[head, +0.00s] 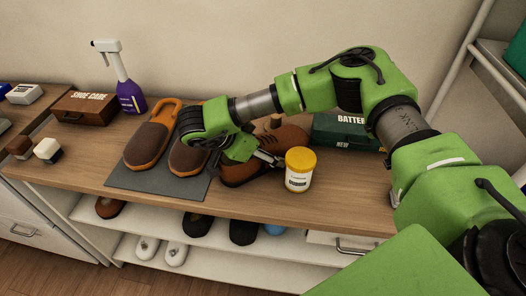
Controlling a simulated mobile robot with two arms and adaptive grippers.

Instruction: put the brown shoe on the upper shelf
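The brown shoe (291,137) stands on the wooden top of the shelf unit, right of a pair of brown and orange slippers (149,143). My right gripper (268,158) reaches down over the shoe and hides its middle; the shoe's front (238,174) shows below the gripper. The fingers are small and dark against the shoe, so I cannot tell whether they are shut on it. My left gripper is not in view.
The slippers lie on a grey mat (130,180). A yellow-lidded jar (299,172) stands close right of the shoe. A green battery box (345,133) is behind. A purple spray bottle (130,95) and shoe care box (84,107) stand left. Several shoes fill the white shelves below.

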